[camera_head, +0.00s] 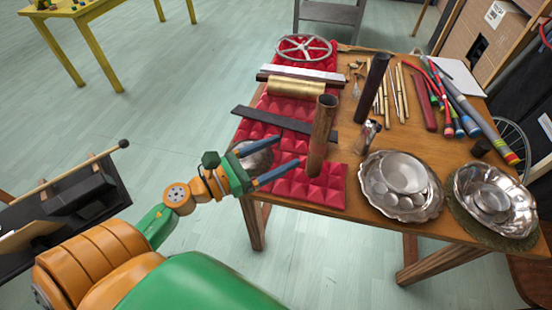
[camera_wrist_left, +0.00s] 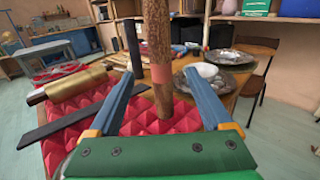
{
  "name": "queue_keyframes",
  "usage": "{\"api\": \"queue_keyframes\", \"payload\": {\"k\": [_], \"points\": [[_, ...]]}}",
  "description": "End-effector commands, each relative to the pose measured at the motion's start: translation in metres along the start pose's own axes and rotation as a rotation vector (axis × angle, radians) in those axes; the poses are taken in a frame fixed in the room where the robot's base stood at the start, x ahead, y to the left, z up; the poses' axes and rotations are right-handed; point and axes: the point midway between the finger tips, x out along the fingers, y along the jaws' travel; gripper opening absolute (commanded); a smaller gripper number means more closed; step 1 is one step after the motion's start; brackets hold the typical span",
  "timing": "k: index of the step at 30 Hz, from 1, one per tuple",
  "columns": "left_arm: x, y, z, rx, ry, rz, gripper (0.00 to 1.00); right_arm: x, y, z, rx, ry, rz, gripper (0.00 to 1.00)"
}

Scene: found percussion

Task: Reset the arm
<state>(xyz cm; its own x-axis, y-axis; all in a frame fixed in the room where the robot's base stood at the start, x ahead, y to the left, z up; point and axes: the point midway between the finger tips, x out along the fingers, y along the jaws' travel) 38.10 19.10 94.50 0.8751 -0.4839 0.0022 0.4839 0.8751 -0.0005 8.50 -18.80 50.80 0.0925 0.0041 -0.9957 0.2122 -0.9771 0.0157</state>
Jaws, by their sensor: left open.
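My left gripper (camera_head: 287,160) reaches in from the left in the head view, over the front left edge of the wooden table. Its two blue fingers are spread open and hold nothing. A brown upright tube (camera_head: 322,135) stands on the red studded foam (camera_head: 325,193), just beyond the fingertips. In the left wrist view, the tube (camera_wrist_left: 158,60) rises between the open fingers (camera_wrist_left: 165,100), and I cannot tell how far past the tips it stands. A round metal bowl (camera_head: 256,156) sits partly behind the gripper. My right gripper is not in view.
On the table lie a dark bar (camera_head: 284,123), a brass cylinder (camera_head: 296,87), a spoked wheel (camera_head: 305,48) and an upright dark bar (camera_head: 372,75). Silver dishes (camera_head: 400,212) and (camera_head: 497,228) and several sticks crowd the right. A black stand with a mallet (camera_head: 68,173) is at left. Open floor lies between.

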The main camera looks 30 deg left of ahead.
Motion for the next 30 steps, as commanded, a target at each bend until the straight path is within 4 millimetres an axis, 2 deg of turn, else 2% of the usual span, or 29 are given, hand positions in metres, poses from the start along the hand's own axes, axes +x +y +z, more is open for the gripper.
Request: {"api": "queue_keyframes", "payload": {"k": [4, 14, 17, 20, 21, 23, 24, 26, 27, 30], "points": [[-0.007, 0.0, 0.0, 0.001, 0.001, -0.001, 0.83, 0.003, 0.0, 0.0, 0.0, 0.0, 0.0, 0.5], [-0.007, 0.0, 0.001, 0.001, 0.0, -0.001, 0.83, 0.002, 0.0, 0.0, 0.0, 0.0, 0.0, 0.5], [-0.006, 0.005, 0.006, -0.069, -0.026, 0.039, 0.83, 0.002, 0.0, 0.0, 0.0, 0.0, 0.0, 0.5], [-0.008, 0.034, 0.02, -0.46, -0.164, 0.247, 0.83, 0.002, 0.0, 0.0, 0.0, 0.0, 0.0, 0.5], [-0.015, 0.052, 0.018, -0.718, -0.243, 0.37, 0.83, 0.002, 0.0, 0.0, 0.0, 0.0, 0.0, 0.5], [-0.03, 0.072, -0.002, -1.134, -0.355, 0.565, 0.83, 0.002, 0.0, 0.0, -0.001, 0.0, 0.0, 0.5], [-0.041, 0.077, -0.023, -1.385, -0.413, 0.689, 0.83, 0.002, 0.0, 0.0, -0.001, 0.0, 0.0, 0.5], [-0.055, 0.071, -0.056, -1.7, -0.475, 0.861, 0.83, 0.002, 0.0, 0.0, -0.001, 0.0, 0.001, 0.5], [-0.063, 0.061, -0.077, -1.876, -0.502, 0.97, 0.83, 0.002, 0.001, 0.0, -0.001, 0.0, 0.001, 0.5], [-0.081, 0.024, -0.119, -2.217, -0.537, 1.234, 0.83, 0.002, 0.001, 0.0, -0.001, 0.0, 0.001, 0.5]]}}
